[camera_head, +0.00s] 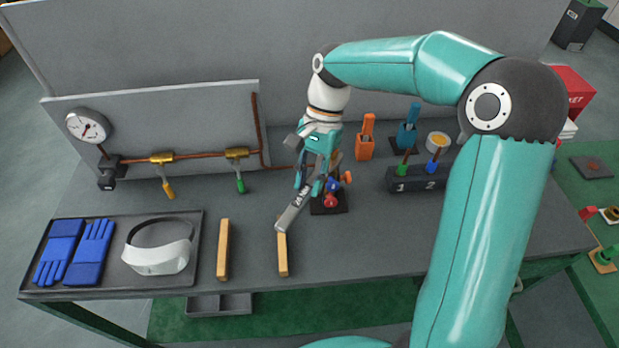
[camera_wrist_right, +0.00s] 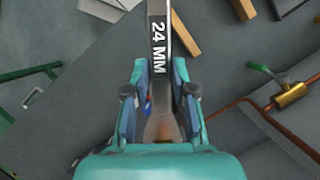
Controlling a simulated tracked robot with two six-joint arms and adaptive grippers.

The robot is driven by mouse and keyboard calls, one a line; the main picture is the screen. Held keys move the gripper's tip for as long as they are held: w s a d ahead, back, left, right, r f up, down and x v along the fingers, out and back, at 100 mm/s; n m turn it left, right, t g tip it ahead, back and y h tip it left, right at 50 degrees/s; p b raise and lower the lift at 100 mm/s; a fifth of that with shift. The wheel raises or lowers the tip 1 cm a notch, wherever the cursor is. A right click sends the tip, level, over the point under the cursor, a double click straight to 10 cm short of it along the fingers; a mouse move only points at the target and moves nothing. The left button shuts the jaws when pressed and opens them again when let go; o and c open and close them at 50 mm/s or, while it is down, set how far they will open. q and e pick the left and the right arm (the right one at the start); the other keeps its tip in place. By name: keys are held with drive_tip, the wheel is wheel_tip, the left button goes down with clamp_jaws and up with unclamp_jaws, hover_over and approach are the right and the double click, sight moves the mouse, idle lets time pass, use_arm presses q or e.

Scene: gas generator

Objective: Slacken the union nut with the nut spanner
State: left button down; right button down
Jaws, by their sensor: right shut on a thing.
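The nut spanner (camera_head: 294,207) is a grey flat tool marked 24 MM; it also shows in the right wrist view (camera_wrist_right: 158,75). My right gripper (camera_head: 312,182) is shut on it, over the middle of the bench. The spanner slants down to the left, and its free end overlaps the top of a wooden bar in the head view; I cannot tell if they touch. A small fitting (camera_head: 328,203) with red, blue and orange knobs stands just behind and right of the gripper. The union nut cannot be made out; the gripper may cover it. My left gripper is out of view.
Two wooden bars (camera_head: 223,250) (camera_head: 283,258) lie at the front. A tray (camera_head: 115,284) holds blue gloves and a white visor at left. A gauge panel (camera_head: 200,110) with copper pipe and valves stands behind. A numbered block (camera_head: 400,182) and orange holder (camera_head: 366,148) are right.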

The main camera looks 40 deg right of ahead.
drive_tip(key=s+d+n+g+h+p, duration=0.1)
drive_tip(key=s+d+n+g+p, duration=0.1)
drive_tip(key=s+d+n, duration=0.2)
drive_tip(key=shift+s+n+h, duration=0.3)
drive_tip(key=shift+n+h, duration=0.1)
drive_tip(key=shift+n, duration=1.1)
idle(0.6)
drive_tip(key=shift+s+a, duration=0.1)
drive_tip(key=shift+m, duration=0.4)
drive_tip(key=shift+s+a+b, duration=0.35)
drive_tip(key=shift+s+a, duration=0.1)
drive_tip(key=shift+s, duration=0.3)
drive_tip(key=shift+s+a+b, duration=0.3)
drive_tip(key=shift+s+a, duration=0.15)
drive_tip(key=shift+s, duration=0.3)
drive_tip(key=shift+s+a+b, duration=0.35)
drive_tip(key=shift+s+a, duration=0.1)
drive_tip(key=shift+s, duration=0.3)
